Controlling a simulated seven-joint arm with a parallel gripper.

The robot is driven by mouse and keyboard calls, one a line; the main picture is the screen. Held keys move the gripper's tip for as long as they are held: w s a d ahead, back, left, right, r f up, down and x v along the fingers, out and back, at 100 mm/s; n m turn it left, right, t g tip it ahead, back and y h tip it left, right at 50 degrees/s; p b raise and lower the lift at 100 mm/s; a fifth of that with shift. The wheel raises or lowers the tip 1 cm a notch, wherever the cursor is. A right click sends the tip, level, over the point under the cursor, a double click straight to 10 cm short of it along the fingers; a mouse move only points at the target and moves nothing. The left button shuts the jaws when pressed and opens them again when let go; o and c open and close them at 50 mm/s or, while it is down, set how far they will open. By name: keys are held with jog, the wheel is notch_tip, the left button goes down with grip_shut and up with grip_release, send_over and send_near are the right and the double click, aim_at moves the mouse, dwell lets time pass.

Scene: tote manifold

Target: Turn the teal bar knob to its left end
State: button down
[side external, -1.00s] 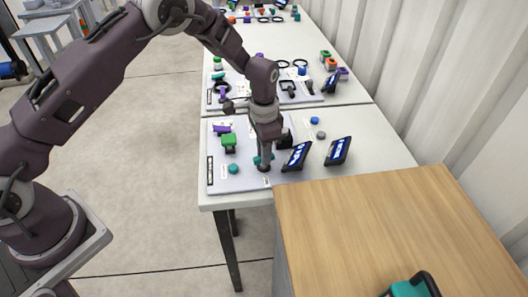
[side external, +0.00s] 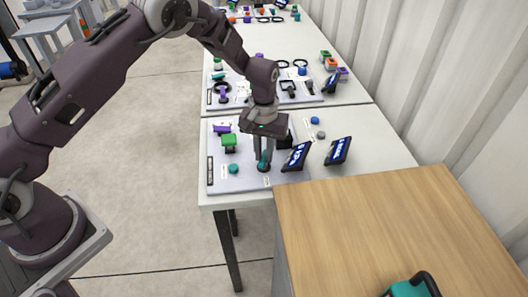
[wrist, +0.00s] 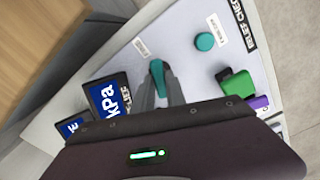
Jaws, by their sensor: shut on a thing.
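The teal bar knob (side external: 265,159) stands near the front edge of the white panel (side external: 213,180) in the side external view. My gripper (side external: 263,161) points down and is shut on it, with one finger on each side. In the wrist view, the knob (wrist: 158,70) shows as a narrow teal bar between the fingertips (wrist: 160,83). The fingers hide part of it, and its end marks cannot be read.
A round teal button (side external: 233,169), a green block knob (side external: 229,141) and a purple part (side external: 222,129) are left of my gripper. Two tilted displays (side external: 296,156) (side external: 338,150) stand to the right. A wooden surface (side external: 400,220) is in front on the right.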

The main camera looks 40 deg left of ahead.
jog(key=shift+n, duration=2.3)
jog(key=c, duration=1.4)
grip_release()
jog(key=shift+o, duration=0.2)
